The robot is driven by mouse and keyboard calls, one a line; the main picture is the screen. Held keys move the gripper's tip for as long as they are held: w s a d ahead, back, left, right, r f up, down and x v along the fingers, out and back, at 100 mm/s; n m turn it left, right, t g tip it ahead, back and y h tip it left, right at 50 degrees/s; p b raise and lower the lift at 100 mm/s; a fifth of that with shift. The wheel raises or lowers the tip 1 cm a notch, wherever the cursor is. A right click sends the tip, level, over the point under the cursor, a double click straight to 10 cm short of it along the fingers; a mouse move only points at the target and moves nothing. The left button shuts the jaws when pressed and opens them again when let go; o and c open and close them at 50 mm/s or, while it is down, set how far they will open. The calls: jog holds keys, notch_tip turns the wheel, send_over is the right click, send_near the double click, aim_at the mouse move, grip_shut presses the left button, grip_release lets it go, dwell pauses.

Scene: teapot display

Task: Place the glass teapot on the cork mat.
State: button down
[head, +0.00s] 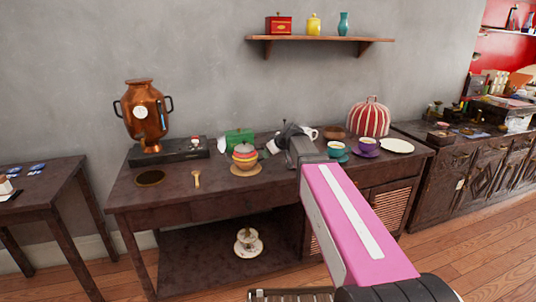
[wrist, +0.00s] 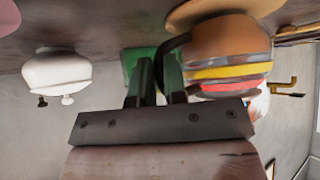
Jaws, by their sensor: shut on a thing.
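A round pot (head: 245,157) with tan, red and yellow bands stands out in the head view, over a round tan mat (head: 247,170) that I take for the cork mat. I take this pot for the glass teapot; I cannot tell its material. The wrist view is upside down and shows the pot (wrist: 220,45) with the mat (wrist: 185,19) above it. My gripper (wrist: 158,75) is shut on the dark curved handle at the pot's side. The pot looks upright over the mat; contact underneath is hard to tell. My gripper's fingers are mostly hidden in the head view.
A green box (head: 239,136) is behind the pot. A copper urn (head: 146,115), a dark round mat (head: 150,178) and a wooden spoon (head: 196,180) are left. Teal (head: 336,149) and purple (head: 368,147) cups, a striped cosy (head: 370,120) and a white plate (head: 397,146) are right.

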dwell(0.3)
jog(key=c, duration=1.2)
grip_release()
jog(key=shift+f, duration=0.1)
jog(key=shift+o, duration=0.2)
jog(key=v, duration=1.2)
jog(key=shift+w, duration=0.1)
